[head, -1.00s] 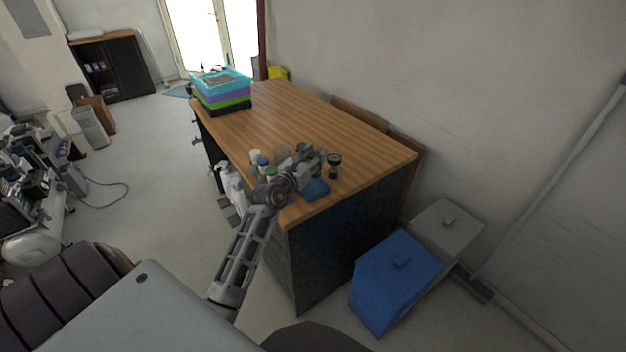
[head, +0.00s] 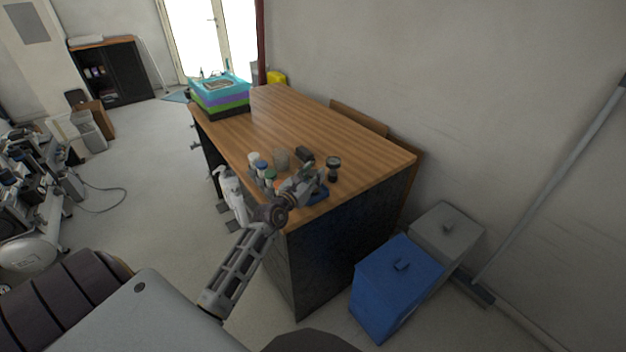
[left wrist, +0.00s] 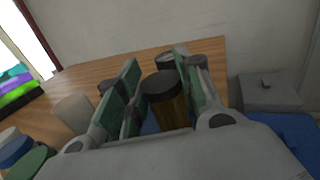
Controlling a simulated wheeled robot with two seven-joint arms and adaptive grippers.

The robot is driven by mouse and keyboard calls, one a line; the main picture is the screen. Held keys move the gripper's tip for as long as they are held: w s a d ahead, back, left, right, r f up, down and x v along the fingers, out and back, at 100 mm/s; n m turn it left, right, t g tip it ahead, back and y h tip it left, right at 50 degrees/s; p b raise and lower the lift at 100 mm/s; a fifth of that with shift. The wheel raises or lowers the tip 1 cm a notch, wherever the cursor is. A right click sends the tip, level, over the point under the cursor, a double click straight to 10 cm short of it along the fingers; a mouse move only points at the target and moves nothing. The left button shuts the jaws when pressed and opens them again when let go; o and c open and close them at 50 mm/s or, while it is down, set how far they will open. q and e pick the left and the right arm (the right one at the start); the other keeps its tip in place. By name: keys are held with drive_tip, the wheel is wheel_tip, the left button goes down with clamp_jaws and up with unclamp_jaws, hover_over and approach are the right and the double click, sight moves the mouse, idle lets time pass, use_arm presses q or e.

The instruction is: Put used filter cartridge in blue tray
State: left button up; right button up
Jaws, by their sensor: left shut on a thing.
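My left gripper (head: 314,178) is shut on a cartridge with a black cap and an amber-brown body (left wrist: 168,100), which stands upright between the green-padded fingers (left wrist: 155,92) in the left wrist view. The blue tray (head: 318,196) lies near the table's front corner, partly hidden by the gripper in the head view. Some blue of it shows behind the fingers in the left wrist view (left wrist: 149,127). The held cartridge is over or at the tray; its lower end is hidden, so I cannot tell whether it touches. My right gripper is not in view.
A dark round-topped jar (head: 333,168) stands right of the gripper and a small black object (head: 304,154) behind it. A clear cup (head: 281,158) and several capped bottles (head: 262,167) stand to the left. Stacked coloured trays (head: 220,95) are at the far end. The table's middle is clear.

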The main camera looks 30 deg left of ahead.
use_arm(q)
drive_tip(key=shift+f, duration=0.95)
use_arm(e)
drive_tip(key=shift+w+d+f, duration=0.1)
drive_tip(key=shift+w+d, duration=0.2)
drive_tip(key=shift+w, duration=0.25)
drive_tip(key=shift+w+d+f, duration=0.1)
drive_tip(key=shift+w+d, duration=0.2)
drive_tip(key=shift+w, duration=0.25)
use_arm(q)
drive_tip(key=o, duration=1.1)
drive_tip(key=shift+c, duration=0.2)
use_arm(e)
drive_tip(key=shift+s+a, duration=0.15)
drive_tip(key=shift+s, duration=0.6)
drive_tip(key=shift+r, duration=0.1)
